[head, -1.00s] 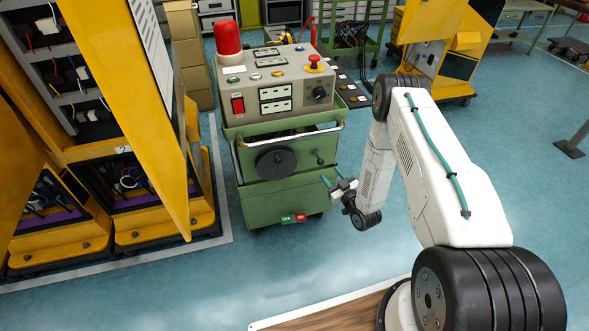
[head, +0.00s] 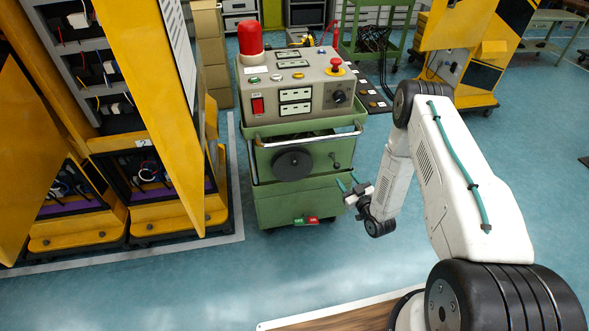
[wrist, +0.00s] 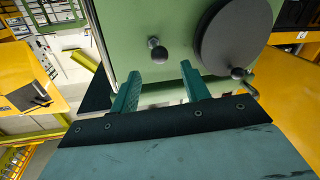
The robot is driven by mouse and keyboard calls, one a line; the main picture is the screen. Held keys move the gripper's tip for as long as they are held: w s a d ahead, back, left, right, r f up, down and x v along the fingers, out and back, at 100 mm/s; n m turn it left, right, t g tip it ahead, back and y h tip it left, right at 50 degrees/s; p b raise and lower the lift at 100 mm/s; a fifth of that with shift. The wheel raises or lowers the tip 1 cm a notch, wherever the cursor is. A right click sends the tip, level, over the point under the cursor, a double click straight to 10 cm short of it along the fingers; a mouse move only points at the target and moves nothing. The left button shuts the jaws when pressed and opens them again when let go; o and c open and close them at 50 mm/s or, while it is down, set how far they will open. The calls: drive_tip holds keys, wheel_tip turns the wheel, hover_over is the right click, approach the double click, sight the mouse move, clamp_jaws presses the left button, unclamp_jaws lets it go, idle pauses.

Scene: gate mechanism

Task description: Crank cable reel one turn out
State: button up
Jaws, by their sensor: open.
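The green cart (head: 310,205) carries a grey control box and has a flat black reel disc (head: 292,163) on its front. A small dark ball-ended knob (head: 336,161) sits on the panel right of the disc. In the wrist view the disc (wrist: 236,35) is at the upper right, with a small handle (wrist: 241,74) at its rim, and the ball-ended knob (wrist: 157,48) is left of it. My gripper (head: 348,181) is open and empty, low and right of the knob. In the wrist view its two teal fingers (wrist: 161,76) point at the panel, with the knob just beyond the gap.
The control box (head: 300,88) has a red beacon (head: 250,38) and a red mushroom button (head: 336,65). A metal rail (head: 308,136) crosses the cart above the disc. Yellow cabinets (head: 165,215) with open doors stand at left. Blue floor is free before the cart.

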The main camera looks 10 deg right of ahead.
approach(296, 165)
drive_tip(key=w, duration=0.4)
drive_tip(key=w+a, duration=0.1)
drive_tip(key=w, duration=0.4)
drive_tip(key=shift+a, duration=0.35)
clamp_jaws()
